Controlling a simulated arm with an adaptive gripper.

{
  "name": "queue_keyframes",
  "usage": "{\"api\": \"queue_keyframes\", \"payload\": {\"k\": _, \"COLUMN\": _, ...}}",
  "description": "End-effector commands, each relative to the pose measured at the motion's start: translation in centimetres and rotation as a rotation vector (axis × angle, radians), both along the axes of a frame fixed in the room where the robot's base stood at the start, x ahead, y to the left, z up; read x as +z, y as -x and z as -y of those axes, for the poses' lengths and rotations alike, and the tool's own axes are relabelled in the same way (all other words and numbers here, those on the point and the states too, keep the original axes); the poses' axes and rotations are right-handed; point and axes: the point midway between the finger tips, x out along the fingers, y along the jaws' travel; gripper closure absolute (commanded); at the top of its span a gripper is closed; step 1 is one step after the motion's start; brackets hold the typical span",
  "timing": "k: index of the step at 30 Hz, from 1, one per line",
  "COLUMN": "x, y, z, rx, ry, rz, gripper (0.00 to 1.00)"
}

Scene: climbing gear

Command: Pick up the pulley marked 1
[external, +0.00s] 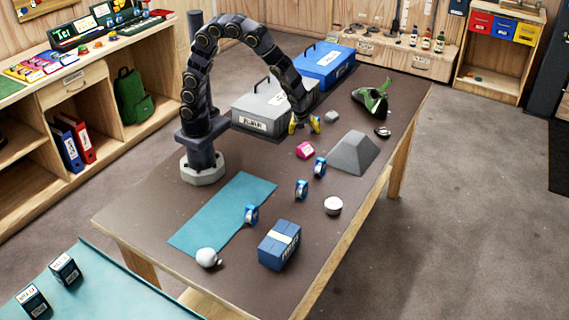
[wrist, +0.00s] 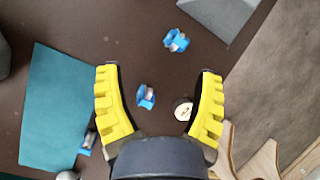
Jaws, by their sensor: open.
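Three small blue pulleys are on the brown table. One pulley (external: 251,215) is at the edge of the teal mat (external: 225,208), a second pulley (external: 301,189) is in the middle, and a third pulley (external: 319,166) is farther back. In the wrist view they appear at the lower left (wrist: 86,145), between my fingers (wrist: 146,97) and above my fingers (wrist: 176,41). I cannot read any number on them. My gripper (external: 305,124) has yellow fingers, spread open and empty, above the table near the grey case. Its fingers also frame the wrist view (wrist: 157,72).
A white round item (external: 333,205) and a grey wedge (external: 355,155) are right of the pulleys. A pink block (external: 305,150) is just behind them. A blue box (external: 280,245) and a whitish ball (external: 207,257) are in front. A grey case (external: 255,112) stands behind.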

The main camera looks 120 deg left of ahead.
Motion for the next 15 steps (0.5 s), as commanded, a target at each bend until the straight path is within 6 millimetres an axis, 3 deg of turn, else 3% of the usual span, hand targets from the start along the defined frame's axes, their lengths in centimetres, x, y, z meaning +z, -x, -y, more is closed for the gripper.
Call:
{"api": "queue_keyframes", "payload": {"k": 1, "x": -1.9, "y": -1.0, "z": -0.8, "rx": -0.091, "ry": -0.006, "rz": -0.038, "gripper": 0.33}}
{"api": "queue_keyframes", "payload": {"k": 6, "x": -6.3, "y": -3.6, "z": -2.1, "rx": -0.363, "ry": -0.008, "rz": -0.107, "gripper": 0.33}}
{"api": "queue_keyframes", "payload": {"k": 15, "x": -9.5, "y": -4.8, "z": -2.9, "rx": -0.503, "ry": -0.006, "rz": -0.138, "gripper": 0.33}}
